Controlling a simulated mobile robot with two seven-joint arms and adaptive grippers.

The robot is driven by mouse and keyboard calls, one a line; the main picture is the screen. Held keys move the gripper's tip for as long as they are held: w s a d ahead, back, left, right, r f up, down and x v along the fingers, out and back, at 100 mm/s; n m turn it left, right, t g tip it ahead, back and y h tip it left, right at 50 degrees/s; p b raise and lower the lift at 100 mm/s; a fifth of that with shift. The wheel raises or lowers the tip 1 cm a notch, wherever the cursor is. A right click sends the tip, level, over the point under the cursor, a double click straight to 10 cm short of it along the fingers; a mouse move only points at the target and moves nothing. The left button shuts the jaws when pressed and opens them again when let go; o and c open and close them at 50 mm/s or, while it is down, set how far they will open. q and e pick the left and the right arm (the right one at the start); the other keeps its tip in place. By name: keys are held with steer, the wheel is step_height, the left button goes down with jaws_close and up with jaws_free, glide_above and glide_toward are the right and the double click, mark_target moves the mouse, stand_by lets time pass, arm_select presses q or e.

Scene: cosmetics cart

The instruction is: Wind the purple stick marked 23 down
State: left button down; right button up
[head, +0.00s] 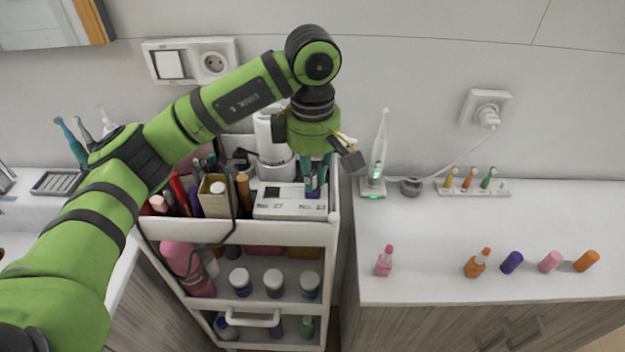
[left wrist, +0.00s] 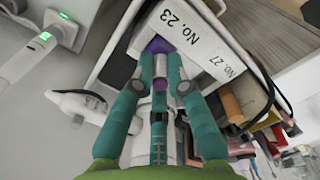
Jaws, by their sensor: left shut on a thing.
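The purple stick (head: 313,194) stands at the "No. 23" end of a white labelled holder (head: 270,208) on the cart's top tray. In the left wrist view the purple stick (left wrist: 157,47) shows just beyond my fingertips, beside the "No. 23" label. My left gripper (head: 316,178) points down over it from above. In the left wrist view its teal fingers (left wrist: 159,78) are shut on the stick, from both sides. The fingers hide part of the stick, so how far it sticks out is hard to tell. My right gripper is not in view.
The white cart (head: 235,233) holds tubes, brushes and a card box (head: 215,196) close to the holder. Right of it, a counter (head: 450,222) bears a pink bottle (head: 384,261), an orange bottle (head: 477,263) and an electric toothbrush (head: 379,150). The wall is close behind.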

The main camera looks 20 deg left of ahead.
arm_select(q)
steer(key=m+b, duration=0.3)
steer(key=shift+f, duration=0.2)
steer(key=shift+r+m+b, duration=0.15)
steer(key=shift+m+b, duration=0.9)
steer(key=shift+m, duration=0.75)
steer(key=c, duration=1.2)
jaws_free()
steer(key=shift+r, duration=0.1)
steer(key=shift+r, duration=0.2)
step_height(320, 180, up, 12)
steer(key=shift+f, duration=0.2)
